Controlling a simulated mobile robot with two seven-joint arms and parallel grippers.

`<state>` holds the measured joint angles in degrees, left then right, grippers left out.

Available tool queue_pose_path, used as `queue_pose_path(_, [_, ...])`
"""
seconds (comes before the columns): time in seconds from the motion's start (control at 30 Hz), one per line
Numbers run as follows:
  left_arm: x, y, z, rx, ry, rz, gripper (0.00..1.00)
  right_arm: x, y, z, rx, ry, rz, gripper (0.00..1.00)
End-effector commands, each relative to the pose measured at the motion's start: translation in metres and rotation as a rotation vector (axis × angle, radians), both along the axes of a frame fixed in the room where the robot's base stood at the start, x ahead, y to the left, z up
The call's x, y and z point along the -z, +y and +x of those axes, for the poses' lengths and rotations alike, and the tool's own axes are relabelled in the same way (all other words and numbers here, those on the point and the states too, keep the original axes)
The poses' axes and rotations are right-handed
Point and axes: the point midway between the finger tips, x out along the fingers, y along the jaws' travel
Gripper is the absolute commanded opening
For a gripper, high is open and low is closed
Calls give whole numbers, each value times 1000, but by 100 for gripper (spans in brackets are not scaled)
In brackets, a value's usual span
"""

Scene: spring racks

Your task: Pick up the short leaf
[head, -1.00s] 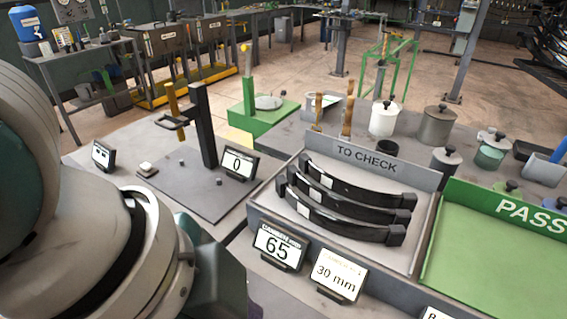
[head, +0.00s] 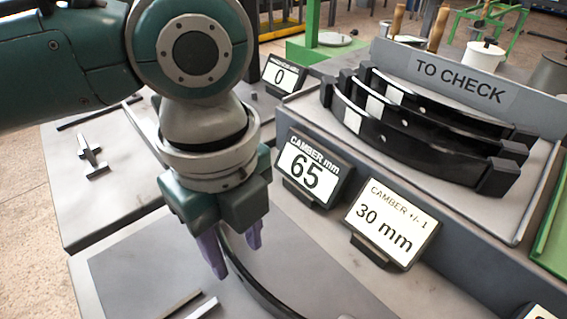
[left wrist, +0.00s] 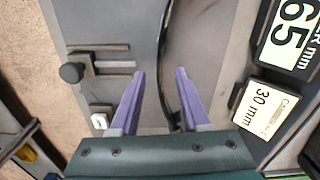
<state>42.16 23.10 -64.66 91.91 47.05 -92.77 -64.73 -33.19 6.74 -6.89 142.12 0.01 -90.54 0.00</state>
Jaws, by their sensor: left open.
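A dark, thin curved leaf (head: 262,286) lies on the grey bench plate, partly hidden behind my left gripper (head: 236,258). In the left wrist view the leaf (left wrist: 162,52) runs lengthwise between the two purple fingers of my left gripper (left wrist: 161,73). The fingers are apart on either side of it and not closed on it; their exact height above the plate is hard to tell. Several black curved leaves (head: 410,138) with pale labels sit in the TO CHECK tray (head: 536,205). I cannot tell from their lengths which is the short one. My right gripper is not in view.
The "65" camber sign (head: 308,172) and the "30 mm" sign (head: 383,228) stand close to the right of my left gripper, before the tray's wall. A small "0" display (head: 284,75) stands behind.

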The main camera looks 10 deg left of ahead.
Motion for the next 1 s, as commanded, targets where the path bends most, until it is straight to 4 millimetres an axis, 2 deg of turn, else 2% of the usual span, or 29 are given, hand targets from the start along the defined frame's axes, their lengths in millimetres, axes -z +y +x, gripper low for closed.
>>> queue_pose_path(0.33, [48,-4,-5,-1,2,1,46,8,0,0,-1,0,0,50])
queue_pose_path(0.43, [54,-4,-5,1,0,1,46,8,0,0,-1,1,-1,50])
queue_pose_path(0.67, [54,-4,-5,1,-1,0,45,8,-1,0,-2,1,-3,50])
queue_pose_path(1.0, [54,-4,-5,0,-1,-1,7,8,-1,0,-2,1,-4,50])
